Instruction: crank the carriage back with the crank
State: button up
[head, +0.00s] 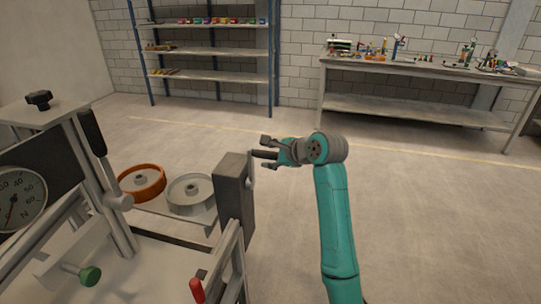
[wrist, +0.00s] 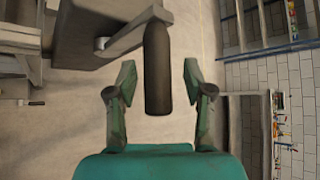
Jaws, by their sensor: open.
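The crank's dark handle (wrist: 158,70) lies between the two fingers of my gripper (wrist: 158,85) in the wrist view, with a gap on each side. Its grey crank arm (wrist: 125,40) runs to the left toward a dark block. In the head view the handle (head: 263,154) sticks out to the right from the tall grey block (head: 233,195), and my gripper (head: 270,151) is open around it. I cannot tell which part of the machine is the carriage.
The machine at left has a dial gauge (head: 18,197), a green knob (head: 90,275) and a red-handled lever (head: 197,290). A workbench (head: 420,68) and shelves (head: 205,57) stand far back. The floor at right is clear.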

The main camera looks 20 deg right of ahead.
jog(key=v, duration=1.2)
jog(key=s+a+f+n+h, duration=0.15)
jog(key=s+f, duration=0.25)
jog(key=f, duration=0.4)
jog(key=s+a+f+n+t, duration=0.15)
jog(key=s+f, duration=0.25)
jog(key=f, duration=0.4)
jog(key=s+a+f+n+h, duration=0.1)
jog(key=s+a+f+n, duration=0.15)
jog(key=f, duration=0.65)
jog(key=s+a+f+n+h, duration=0.1)
jog(key=s+f+n, duration=0.15)
jog(key=s, duration=0.55)
jog(key=s+a+f+n, duration=0.2)
jog(key=s+f, duration=0.2)
jog(key=s, duration=0.3)
jog(key=s+r+n, duration=0.2)
jog(key=s+n, duration=0.1)
jog(key=s, duration=0.5)
jog(key=s+a+r+n+t, duration=0.1)
jog(key=s+n, duration=0.3)
jog(key=s, duration=0.5)
jog(key=s+a+r+n+t, duration=0.1)
jog(key=s+r+n, duration=0.2)
jog(key=s, duration=0.6)
jog(key=shift+n, duration=0.7)
